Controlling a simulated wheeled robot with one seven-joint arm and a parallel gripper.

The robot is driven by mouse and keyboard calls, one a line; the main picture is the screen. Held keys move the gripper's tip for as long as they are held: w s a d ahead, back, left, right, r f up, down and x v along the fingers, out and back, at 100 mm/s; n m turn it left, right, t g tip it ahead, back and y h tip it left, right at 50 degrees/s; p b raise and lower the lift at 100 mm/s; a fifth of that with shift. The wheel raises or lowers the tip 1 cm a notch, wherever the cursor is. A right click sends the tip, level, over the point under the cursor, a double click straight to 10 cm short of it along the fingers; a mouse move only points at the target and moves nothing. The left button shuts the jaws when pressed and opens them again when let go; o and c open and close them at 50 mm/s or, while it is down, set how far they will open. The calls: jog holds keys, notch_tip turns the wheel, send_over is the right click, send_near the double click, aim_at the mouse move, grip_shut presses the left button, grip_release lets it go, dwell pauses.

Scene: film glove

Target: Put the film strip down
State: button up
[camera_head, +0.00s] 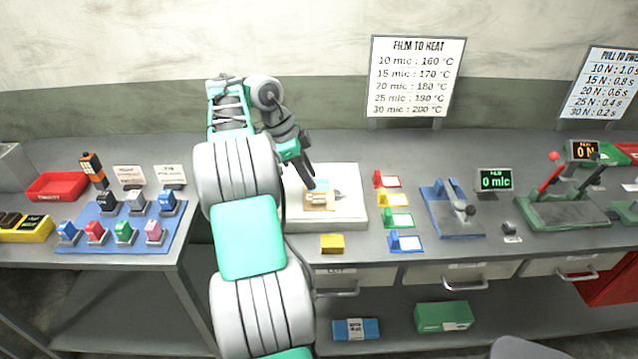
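My gripper (309,184) points down over a white slab (350,212) on the bench, its dark fingers close above a small tan block with a metallic part (319,201). A small pale-blue patch (322,184) shows right beside the fingertips. It may be the film strip, but it is too small to be sure. I cannot tell whether the fingers are open or shut, or whether they hold anything. My arm hides the left part of the slab.
Right of the slab stand red, yellow, green and blue tagged holders (397,220), then a blue gauge stand (452,210) by a display reading 0 mic (495,181). A yellow block (332,243) lies at the front edge. A blue mat (95,240) with several coloured blocks lies left.

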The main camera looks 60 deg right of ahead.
aim_at(318, 193)
jog(key=b+x, duration=0.4)
jog(key=x, duration=0.3)
jog(key=shift+s+a+f, duration=0.1)
jog(key=shift+s+f, duration=0.05)
jog(key=shift+f, duration=0.05)
grip_shut()
